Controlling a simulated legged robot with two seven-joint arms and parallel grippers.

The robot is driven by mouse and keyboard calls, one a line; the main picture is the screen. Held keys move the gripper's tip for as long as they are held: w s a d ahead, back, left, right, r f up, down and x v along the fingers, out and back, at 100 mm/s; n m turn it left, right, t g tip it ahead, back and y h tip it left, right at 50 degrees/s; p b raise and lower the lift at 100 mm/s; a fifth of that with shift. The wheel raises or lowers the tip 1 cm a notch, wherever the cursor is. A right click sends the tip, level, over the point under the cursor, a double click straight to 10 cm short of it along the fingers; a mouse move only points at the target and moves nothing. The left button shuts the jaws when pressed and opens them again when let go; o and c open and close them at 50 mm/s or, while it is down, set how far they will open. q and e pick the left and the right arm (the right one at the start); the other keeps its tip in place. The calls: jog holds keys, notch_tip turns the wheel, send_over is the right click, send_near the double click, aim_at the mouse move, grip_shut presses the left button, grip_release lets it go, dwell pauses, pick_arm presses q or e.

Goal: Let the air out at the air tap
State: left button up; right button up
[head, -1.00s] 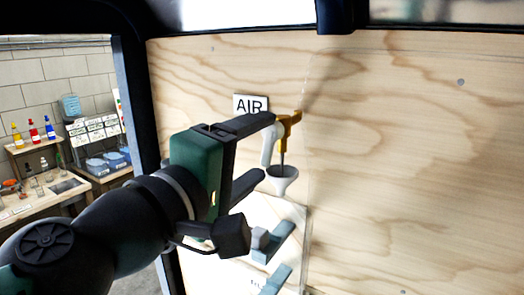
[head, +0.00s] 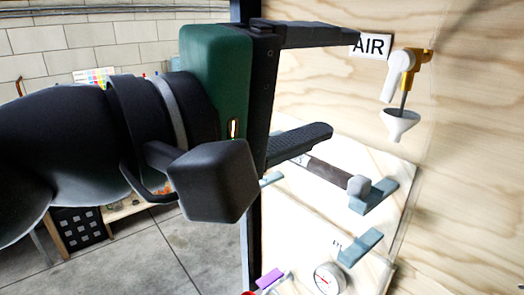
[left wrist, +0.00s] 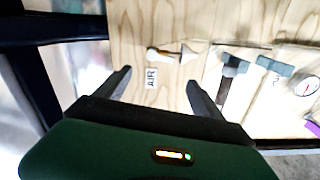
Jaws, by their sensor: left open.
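The air tap (head: 412,65) is on the plywood wall at the upper right of the head view, with a yellow body and a white lever (head: 398,75) that hangs down. A white funnel (head: 400,125) sits below it on a thin dark stem. The AIR sign (head: 374,46) is just left of the tap, partly covered by my upper finger. My left gripper (head: 345,84) is open and empty, left of the tap and apart from it. In the left wrist view the tap's white lever (left wrist: 158,54) lies beyond the open fingers (left wrist: 160,79). My right gripper is out of view.
Below the tap a pale board carries a dark cylinder (head: 328,177), blue-grey brackets (head: 374,196) and a round gauge (head: 329,278). A purple piece (head: 269,278) is at the bottom. A dark door post (head: 251,265) stands behind my gripper.

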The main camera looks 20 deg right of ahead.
pick_arm(q)
jog(key=b+v, duration=0.4)
jog(key=v, duration=0.2)
jog(key=shift+a+b, duration=0.2)
jog(key=shift+b, duration=0.15)
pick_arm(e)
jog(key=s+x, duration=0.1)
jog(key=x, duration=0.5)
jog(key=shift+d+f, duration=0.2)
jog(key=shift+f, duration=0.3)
